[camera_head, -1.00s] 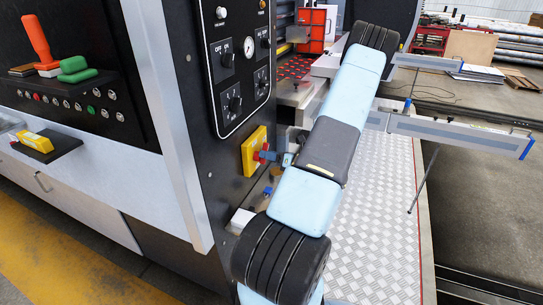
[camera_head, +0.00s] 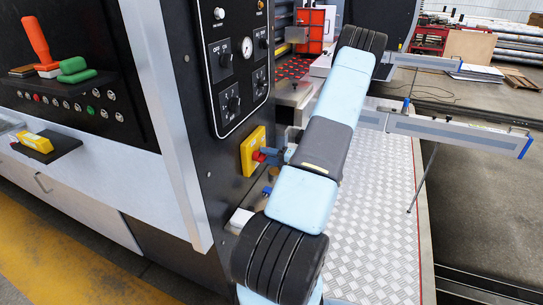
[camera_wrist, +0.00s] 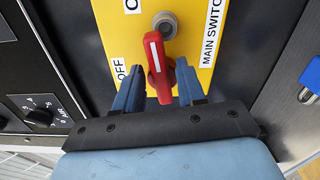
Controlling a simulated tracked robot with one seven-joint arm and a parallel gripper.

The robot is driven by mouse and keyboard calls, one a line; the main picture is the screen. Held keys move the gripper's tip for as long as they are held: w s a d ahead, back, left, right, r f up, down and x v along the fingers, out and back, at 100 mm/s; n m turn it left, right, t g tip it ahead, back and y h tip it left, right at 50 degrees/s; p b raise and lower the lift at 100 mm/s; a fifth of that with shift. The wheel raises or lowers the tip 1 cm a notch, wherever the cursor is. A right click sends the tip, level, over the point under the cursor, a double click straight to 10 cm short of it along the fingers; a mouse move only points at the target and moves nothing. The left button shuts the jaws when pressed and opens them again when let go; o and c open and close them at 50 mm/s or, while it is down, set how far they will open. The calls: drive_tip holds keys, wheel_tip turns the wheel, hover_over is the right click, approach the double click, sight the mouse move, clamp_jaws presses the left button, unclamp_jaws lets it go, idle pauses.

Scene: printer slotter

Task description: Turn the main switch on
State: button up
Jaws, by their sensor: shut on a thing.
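The main switch is a red handle (camera_wrist: 160,67) on a yellow plate (camera_wrist: 172,12) with MAIN SWITCH and OFF labels. In the wrist view the handle stands nearly upright, its top leaning slightly left, with a white line on its upper part. A label at the top left is cut off. My gripper (camera_wrist: 159,85) has its blue fingers on either side of the handle and is shut on it. In the head view the yellow plate (camera_head: 249,152) is on the black panel's side, with the red handle (camera_head: 259,155) at my fingertips (camera_head: 268,155).
A small blue part (camera_head: 267,191) and a metal block (camera_head: 240,218) sit below the switch. A checker-plate walkway (camera_head: 375,215) lies to the right.

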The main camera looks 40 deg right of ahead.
drive_tip(key=shift+w+a+m, duration=0.3)
drive_tip(key=shift+w+m, duration=0.4)
drive_tip(key=shift+w, duration=0.1)
drive_tip(key=o, duration=0.7)
drive_tip(key=shift+m, duration=0.3)
drive_tip(key=v, duration=1.5)
drive_tip(key=shift+s+d+f, duration=0.15)
drive_tip(key=shift+s+f, duration=0.05)
drive_tip(key=shift+s, duration=0.1)
